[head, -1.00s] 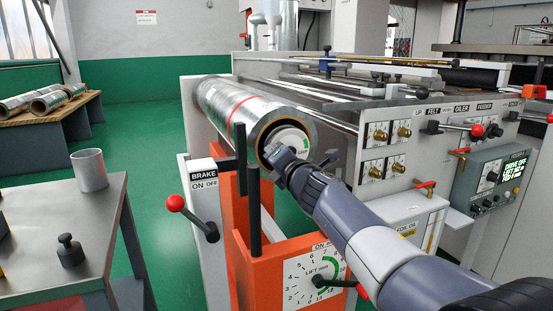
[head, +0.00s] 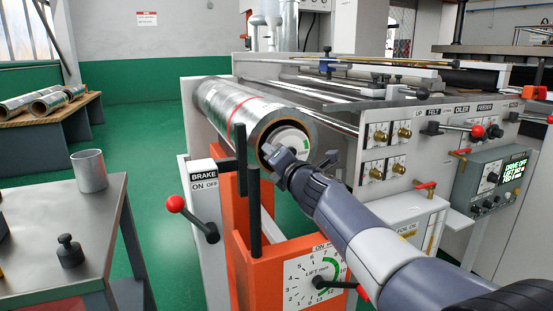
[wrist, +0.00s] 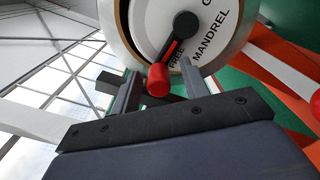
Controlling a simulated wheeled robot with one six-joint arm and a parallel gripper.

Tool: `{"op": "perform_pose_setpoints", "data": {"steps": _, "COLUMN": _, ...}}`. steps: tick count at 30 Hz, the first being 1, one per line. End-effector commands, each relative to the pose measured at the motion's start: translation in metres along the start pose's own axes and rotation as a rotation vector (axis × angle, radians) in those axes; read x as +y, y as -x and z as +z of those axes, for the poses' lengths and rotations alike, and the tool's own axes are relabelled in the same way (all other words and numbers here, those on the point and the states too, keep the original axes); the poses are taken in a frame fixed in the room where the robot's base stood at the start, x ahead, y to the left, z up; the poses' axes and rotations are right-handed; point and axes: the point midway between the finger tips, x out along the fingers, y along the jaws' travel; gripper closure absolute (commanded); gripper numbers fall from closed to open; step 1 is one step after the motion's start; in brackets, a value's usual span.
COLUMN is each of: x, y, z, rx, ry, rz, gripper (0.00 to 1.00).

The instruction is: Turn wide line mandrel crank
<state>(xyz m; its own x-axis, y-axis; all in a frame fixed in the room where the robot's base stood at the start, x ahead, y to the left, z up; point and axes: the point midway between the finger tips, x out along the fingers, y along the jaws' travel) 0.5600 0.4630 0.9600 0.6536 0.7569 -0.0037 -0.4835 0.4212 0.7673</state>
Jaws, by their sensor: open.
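The mandrel crank (wrist: 174,49) is a black lever with a red knob (wrist: 158,80) on a white dial marked MANDREL and FREE, in the wrist view. The dial (head: 291,141) sits in the end of the foil roll (head: 238,107) in the head view, where my gripper partly hides it and the crank cannot be made out. My gripper (head: 303,160) is open in front of the dial. In the wrist view its two fingers (wrist: 160,88) stand on either side of the red knob. I cannot tell whether either finger touches it.
A red-knobbed brake lever (head: 176,204) sticks out at the left. The machine's panel (head: 393,140) is close on the right.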

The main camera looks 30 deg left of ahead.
Motion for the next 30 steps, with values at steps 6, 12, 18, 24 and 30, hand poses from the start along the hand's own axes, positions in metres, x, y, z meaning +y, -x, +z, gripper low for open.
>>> {"op": "perform_pose_setpoints", "data": {"steps": 6, "x": 0.000, "y": 0.012, "z": 0.000, "rx": -0.001, "ry": -0.001, "rz": 0.001, "gripper": 0.57}}
{"op": "perform_pose_setpoints", "data": {"steps": 12, "x": -0.001, "y": 0.045, "z": 0.000, "rx": -0.002, "ry": 0.000, "rz": 0.001, "gripper": 0.57}}
{"op": "perform_pose_setpoints", "data": {"steps": 18, "x": 0.000, "y": 0.080, "z": 0.000, "rx": -0.001, "ry": 0.001, "rz": 0.000, "gripper": 0.57}}
{"op": "perform_pose_setpoints", "data": {"steps": 24, "x": 0.000, "y": 0.101, "z": 0.000, "rx": -0.001, "ry": -0.001, "rz": 0.000, "gripper": 0.57}}
{"op": "perform_pose_setpoints", "data": {"steps": 30, "x": 0.000, "y": 0.108, "z": 0.000, "rx": 0.000, "ry": 0.000, "rz": 0.000, "gripper": 0.57}}
